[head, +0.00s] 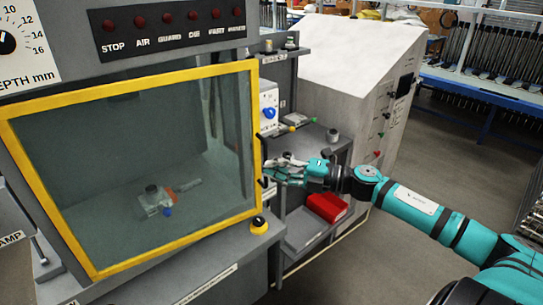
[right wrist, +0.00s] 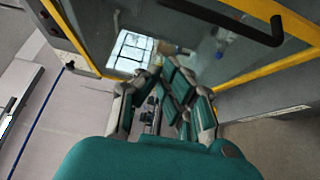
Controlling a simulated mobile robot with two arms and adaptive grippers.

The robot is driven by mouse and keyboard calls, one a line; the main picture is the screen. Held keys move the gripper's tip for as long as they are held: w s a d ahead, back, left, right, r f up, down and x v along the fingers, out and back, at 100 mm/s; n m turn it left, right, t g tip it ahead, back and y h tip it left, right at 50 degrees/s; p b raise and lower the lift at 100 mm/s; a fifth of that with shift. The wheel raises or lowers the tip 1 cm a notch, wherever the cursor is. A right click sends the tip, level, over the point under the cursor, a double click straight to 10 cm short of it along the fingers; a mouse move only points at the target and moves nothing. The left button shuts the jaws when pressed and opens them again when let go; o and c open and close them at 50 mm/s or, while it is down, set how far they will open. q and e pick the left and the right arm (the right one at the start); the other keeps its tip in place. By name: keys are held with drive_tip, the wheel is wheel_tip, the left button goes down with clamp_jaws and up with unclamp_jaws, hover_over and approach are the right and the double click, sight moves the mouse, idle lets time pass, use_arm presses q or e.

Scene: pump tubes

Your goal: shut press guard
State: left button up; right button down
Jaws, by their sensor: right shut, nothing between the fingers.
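The press guard (head: 130,258) is a clear panel in a yellow frame, standing across the front of the grey press. I cannot tell whether it sits flush. Its black handle (head: 264,160) is on the right edge; it also shows at the upper right of the right wrist view (right wrist: 235,22). My right gripper (head: 277,168) is shut and empty, beside the handle at the guard's right edge. In the right wrist view its fingers (right wrist: 165,82) are together in front of the yellow frame, apart from the handle. My left gripper is not in view.
Behind the panel a small fixture (head: 158,198) stands in the press. A yellow-and-black knob (head: 259,224) sits below the guard's right corner. A grey shelf holds a red bin (head: 328,207) under my right arm. A white cabinet (head: 350,80) stands behind; open floor lies to the right.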

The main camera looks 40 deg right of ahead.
drive_tip(key=w, duration=0.1)
drive_tip(key=w+d+p, duration=0.1)
drive_tip(key=w+d, duration=0.1)
drive_tip(key=w, duration=0.1)
idle(0.5)
